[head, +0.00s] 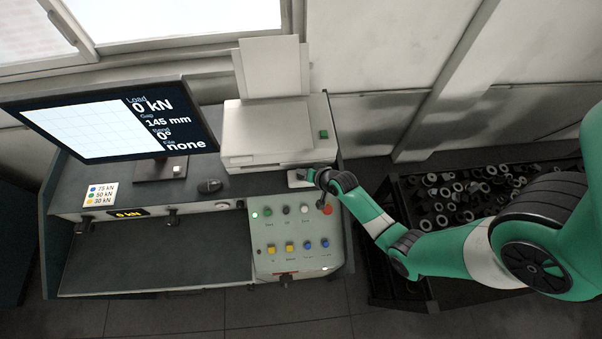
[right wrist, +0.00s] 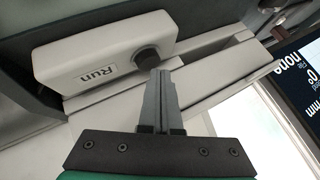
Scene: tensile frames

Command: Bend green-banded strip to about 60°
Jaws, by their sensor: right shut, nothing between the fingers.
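No green-banded strip shows in either view. The monitor (head: 70,128) reads Load 0 kN, Gap 145 mm, 0° and "none". My right gripper (head: 316,178) is over the right end of the desk, at a small pale box (head: 294,181). In the right wrist view, my right gripper (right wrist: 158,77) is shut and empty. Its tips are at a black round knob (right wrist: 146,58) on the white box marked "Run" (right wrist: 100,62); I cannot tell if they touch it. My left gripper is not in view.
A control panel (head: 262,238) with several coloured buttons stands below the box. A card (head: 99,195) lists blue 75 kN, green 50 kN, yellow 30 kN. A printer (head: 265,148) and mouse (head: 209,186) sit on the desk. A dark bin of metal rings (head: 440,205) is right.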

